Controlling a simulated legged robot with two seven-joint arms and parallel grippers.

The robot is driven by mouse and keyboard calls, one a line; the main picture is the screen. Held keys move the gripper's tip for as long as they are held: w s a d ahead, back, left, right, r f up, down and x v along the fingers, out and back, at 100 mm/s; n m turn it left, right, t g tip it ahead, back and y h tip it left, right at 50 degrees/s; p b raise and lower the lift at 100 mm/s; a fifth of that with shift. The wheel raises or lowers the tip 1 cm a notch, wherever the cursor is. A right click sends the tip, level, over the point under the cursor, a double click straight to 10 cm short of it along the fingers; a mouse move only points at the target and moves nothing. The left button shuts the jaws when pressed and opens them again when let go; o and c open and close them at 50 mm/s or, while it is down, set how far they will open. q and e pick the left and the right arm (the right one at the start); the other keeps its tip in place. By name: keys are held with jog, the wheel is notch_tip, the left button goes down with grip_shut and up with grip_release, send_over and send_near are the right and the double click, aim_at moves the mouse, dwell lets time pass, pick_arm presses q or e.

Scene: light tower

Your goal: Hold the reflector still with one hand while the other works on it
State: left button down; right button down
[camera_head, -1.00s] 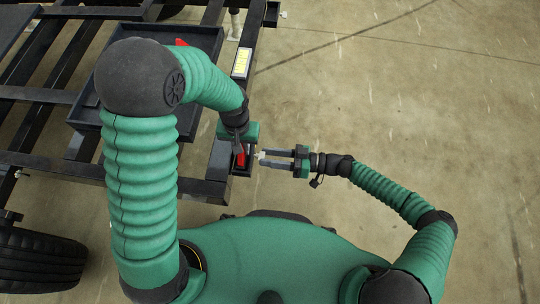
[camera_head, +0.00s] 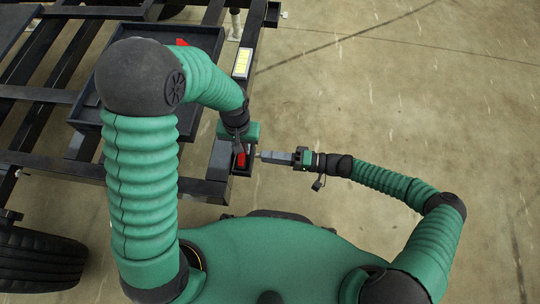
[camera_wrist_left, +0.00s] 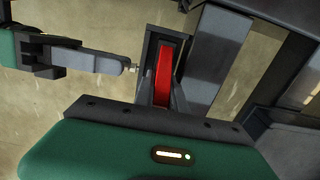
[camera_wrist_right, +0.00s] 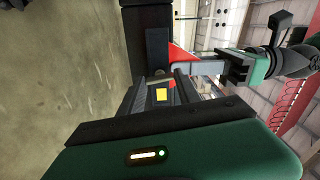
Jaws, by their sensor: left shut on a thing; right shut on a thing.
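The red reflector (camera_head: 240,160) sits at the corner end of the dark trailer frame; it shows as a red strip in the left wrist view (camera_wrist_left: 163,72). My left gripper (camera_head: 239,146) comes down over it from above and is shut on it, partly covering it. My right gripper (camera_head: 268,156) is just right of the reflector, level, with its fingers edge-on to the head camera. It is shut on a small pale fastener (camera_wrist_left: 131,68), whose tip points at the reflector's side. I cannot tell whether the tip touches. In the right wrist view, a small yellow piece (camera_wrist_right: 162,95) shows between the fingers.
The dark trailer frame (camera_head: 60,166) with a black tray (camera_head: 205,40) fills the left. A yellow-marked label (camera_head: 242,62) is on its rail. A tyre (camera_head: 38,260) stands at lower left. The concrete floor to the right is clear.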

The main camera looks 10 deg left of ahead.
jog(key=shift+w+d+f+m, duration=0.1)
jog(key=shift+m, duration=8.55)
jog(key=shift+w+d+f+m, duration=0.1)
jog(key=shift+m, duration=8.55)
